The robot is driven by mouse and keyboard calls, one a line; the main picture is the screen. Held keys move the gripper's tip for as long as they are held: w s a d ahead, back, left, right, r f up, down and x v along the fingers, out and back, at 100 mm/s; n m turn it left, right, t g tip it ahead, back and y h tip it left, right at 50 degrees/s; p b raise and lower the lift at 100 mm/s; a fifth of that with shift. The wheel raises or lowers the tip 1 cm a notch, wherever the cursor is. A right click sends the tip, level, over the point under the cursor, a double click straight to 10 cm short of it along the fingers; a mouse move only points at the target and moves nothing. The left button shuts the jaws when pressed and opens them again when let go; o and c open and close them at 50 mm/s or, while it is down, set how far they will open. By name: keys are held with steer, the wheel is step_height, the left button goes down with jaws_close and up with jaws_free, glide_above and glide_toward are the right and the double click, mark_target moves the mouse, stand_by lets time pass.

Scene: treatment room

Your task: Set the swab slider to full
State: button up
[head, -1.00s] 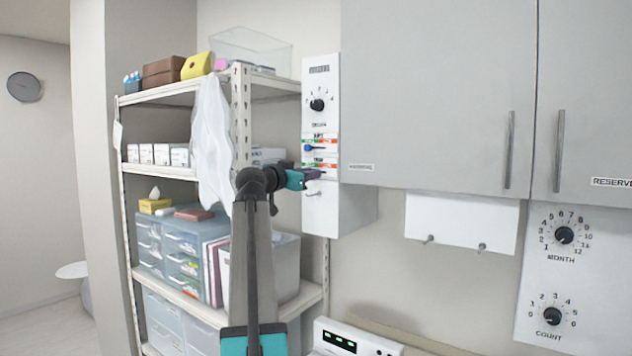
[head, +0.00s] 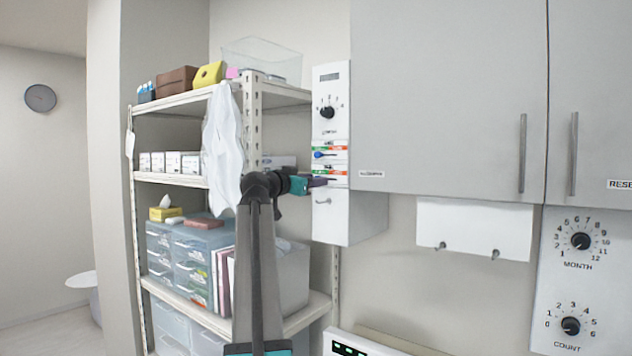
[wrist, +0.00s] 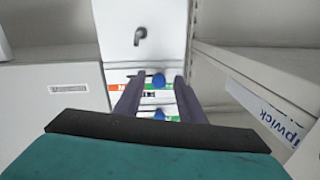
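A white panel (head: 329,90) on the wall carries two short sliders with green, white and orange markings. The upper slider's blue knob (head: 318,155) sits at the left part of its track in the head view. My gripper (head: 326,181) is at the lower slider and covers part of it. In the wrist view, which shows the panel upside down, my gripper (wrist: 156,84) is open, with the lower slider's blue knob (wrist: 158,80) between its fingertips. The upper knob (wrist: 159,113) shows closer to the palm. I cannot read which slider is labelled swab.
A round dial (head: 327,112) is above the sliders, and a small hook (head: 324,201) is on the white box below. A grey cabinet (head: 440,100) stands close on the right. A shelf rack (head: 252,130) with bins and a hanging white bag (head: 222,140) is on the left.

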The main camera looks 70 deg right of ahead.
steer(key=shift+a, duration=0.1)
steer(key=b+v, duration=0.4)
steer(key=v, duration=0.9)
steer(key=shift+a, duration=0.3)
stand_by(0.5)
